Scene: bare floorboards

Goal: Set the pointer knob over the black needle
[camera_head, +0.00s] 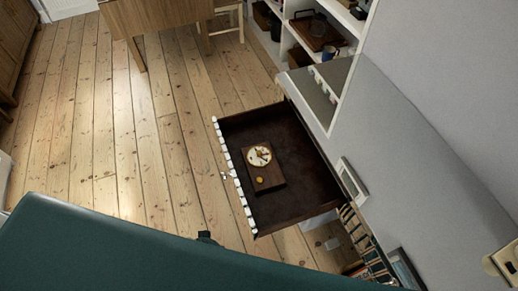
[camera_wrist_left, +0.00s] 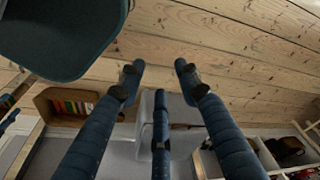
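A small brown wooden instrument (camera_head: 274,178) lies in the dark open tray or drawer (camera_head: 300,195) in the head view. It carries a round pale dial (camera_head: 253,161) with thin dark and brass-coloured marks on it. The black needle and the pointer are too small to tell apart. A small yellow knob (camera_head: 260,180) sits on the wood below the dial. My left gripper (camera_wrist_left: 159,72) shows in the left wrist view, blue fingers spread apart with nothing between them. It is not in the head view, and the instrument is not in the wrist view. My right gripper is in neither view.
The tray's left edge has a row of white pieces (camera_head: 234,176). A white shelf unit (camera_head: 290,38) with objects stands behind it. A grey wall (camera_head: 440,120) is at right. A wooden table (camera_head: 165,15) stands at the back; floorboards (camera_head: 120,150) at left are clear.

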